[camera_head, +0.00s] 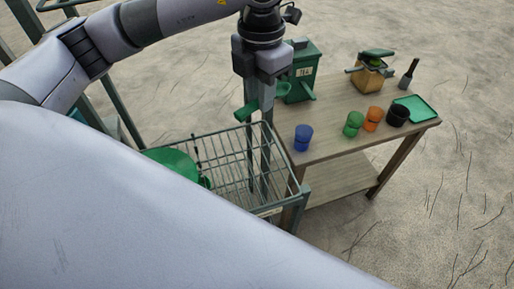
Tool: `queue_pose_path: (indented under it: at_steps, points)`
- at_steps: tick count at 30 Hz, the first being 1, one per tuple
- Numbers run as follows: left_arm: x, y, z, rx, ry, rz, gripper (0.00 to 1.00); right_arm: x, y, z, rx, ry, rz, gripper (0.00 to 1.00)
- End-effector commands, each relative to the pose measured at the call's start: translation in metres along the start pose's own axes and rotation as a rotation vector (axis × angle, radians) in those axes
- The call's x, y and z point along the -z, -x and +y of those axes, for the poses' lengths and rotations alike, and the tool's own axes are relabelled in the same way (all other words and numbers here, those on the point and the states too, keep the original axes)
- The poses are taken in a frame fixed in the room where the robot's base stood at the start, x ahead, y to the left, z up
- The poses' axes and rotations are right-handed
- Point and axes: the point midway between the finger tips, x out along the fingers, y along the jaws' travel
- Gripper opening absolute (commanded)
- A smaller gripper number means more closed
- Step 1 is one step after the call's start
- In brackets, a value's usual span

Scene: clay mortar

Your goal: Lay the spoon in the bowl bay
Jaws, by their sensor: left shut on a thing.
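My left gripper (258,105) points down over the back right of a wire rack (235,170), near the table's left end. It is shut on a green thing (242,114), which looks like the spoon. One end of it sticks out left of the fingers, above the rack; the fingers hide its middle. A green rounded piece (283,88) shows right of the fingers; I cannot tell if it is the spoon's other end. A green round dish (174,161), like a bowl or plate, is at the rack's left. My arm hides the rack's near left part. My right gripper is out of view.
On the wooden table (335,105) stand a green tea box (303,70), blue (303,138), green (353,123), orange (373,119) and black (398,115) cups, a green tray (418,108), a tan container (370,75) and a dark upright tool (409,74).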

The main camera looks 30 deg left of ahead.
Motion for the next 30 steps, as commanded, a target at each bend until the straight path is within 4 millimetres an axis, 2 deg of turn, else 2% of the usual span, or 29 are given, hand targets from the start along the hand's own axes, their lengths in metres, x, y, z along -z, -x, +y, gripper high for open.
queue_pose_path:
  at_steps: [1, 6, 12, 20, 27, 30]
  points:
    - [0.001, -0.015, 0.000, 0.001, 0.002, 0.008, 0.00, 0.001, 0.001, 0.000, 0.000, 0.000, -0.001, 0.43]
    - [0.002, -0.061, 0.000, 0.001, -0.001, 0.007, 0.00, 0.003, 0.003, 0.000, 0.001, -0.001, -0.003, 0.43]
    - [0.001, -0.106, 0.000, 0.000, 0.000, 0.004, 0.00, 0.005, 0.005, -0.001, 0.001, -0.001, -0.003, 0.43]
    - [0.000, -0.129, 0.000, 0.001, 0.000, 0.002, 0.00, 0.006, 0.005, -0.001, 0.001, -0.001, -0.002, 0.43]
    - [0.001, -0.162, 0.000, 0.000, 0.000, 0.003, 0.00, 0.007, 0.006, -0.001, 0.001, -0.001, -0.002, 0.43]
    - [0.000, -0.168, 0.000, 0.000, -0.001, 0.001, 0.00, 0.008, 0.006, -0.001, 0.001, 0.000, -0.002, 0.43]
